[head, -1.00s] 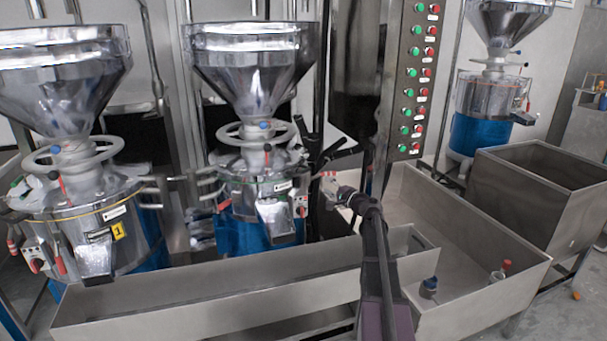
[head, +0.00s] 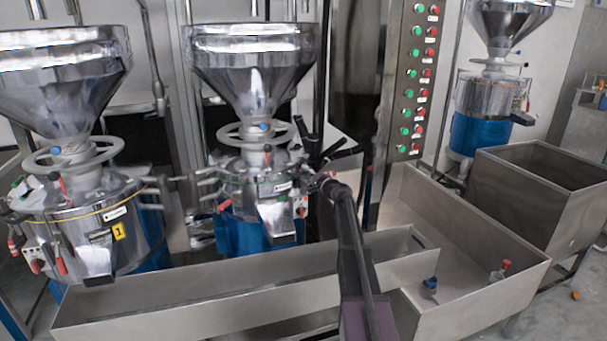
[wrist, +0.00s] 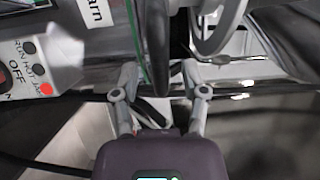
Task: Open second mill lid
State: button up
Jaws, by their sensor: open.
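The second mill (head: 262,187) stands in the middle of the head view, with a steel hopper, a grey handwheel and a blue base. Its lid (head: 262,167) looks closed. My gripper (head: 314,181) is at the right side of the mill, about lid height, partly hidden by my wrist. In the wrist view my gripper (wrist: 160,72) is open, with one finger on each side of a dark upright bar-like handle (wrist: 158,45). I cannot tell whether either finger touches the handle.
The mill's switch box (wrist: 38,62) is left of my fingers in the wrist view, and the handwheel (wrist: 222,25) is close at right. A first mill (head: 82,225) stands at left. A steel trough (head: 200,298) lies in front; a control panel (head: 412,85) rises behind at right.

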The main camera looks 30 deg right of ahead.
jog(key=shift+w+a, duration=0.2)
jog(key=shift+w, duration=0.4)
